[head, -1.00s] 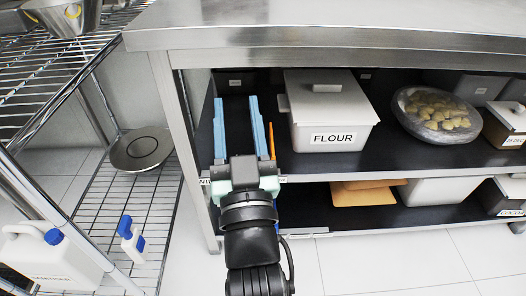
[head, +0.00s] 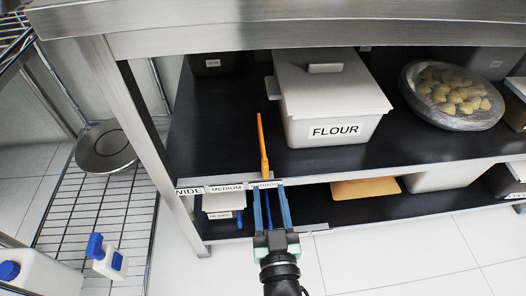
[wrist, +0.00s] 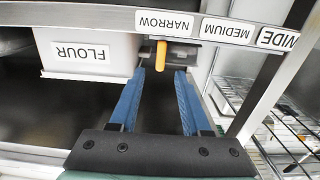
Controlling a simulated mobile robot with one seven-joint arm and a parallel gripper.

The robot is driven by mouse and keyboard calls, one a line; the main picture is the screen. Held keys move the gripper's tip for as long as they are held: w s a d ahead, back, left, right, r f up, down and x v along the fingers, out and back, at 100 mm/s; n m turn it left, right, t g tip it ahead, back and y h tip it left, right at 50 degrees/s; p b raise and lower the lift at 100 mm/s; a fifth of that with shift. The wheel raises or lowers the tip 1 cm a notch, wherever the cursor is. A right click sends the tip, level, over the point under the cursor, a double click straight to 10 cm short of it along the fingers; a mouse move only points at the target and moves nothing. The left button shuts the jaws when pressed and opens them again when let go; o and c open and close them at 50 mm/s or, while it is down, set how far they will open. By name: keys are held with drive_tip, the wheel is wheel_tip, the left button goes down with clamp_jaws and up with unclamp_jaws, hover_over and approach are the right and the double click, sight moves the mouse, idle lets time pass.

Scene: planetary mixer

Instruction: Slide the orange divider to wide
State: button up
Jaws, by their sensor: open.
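The orange divider (head: 262,145) stands on the upper shelf, left of the flour bin, in line with the NARROW label (head: 265,184). The MEDIUM label (head: 226,188) and the WIDE label (head: 188,191) are further left on the shelf's front edge. My gripper (head: 269,188) is open and empty, its blue fingers pointing at the shelf edge by the NARROW label. In the wrist view, the divider's orange end (wrist: 161,55) shows just beyond and between the fingertips (wrist: 160,73). I see no contact there. The labels appear upside down in that view.
The flour bin (head: 335,100) is close to the divider's right. The upper shelf (head: 215,120) is bare to its left, up to the table leg (head: 135,130). The lower shelf holds a small bin (head: 222,203) and a tan item (head: 365,187). A wire rack (head: 100,215) stands left.

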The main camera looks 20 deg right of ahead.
sight(264, 156)
drive_tip(key=b+x, duration=0.4)
drive_tip(key=x, duration=0.5)
drive_tip(key=shift+w+d+f, duration=0.1)
drive_tip(key=shift+w+f, duration=0.1)
drive_tip(key=shift+w, duration=0.15)
drive_tip(key=shift+w+d+r+b, duration=0.15)
drive_tip(key=shift+w+b, duration=0.2)
drive_tip(key=shift+w, duration=0.2)
clamp_jaws()
idle(0.6)
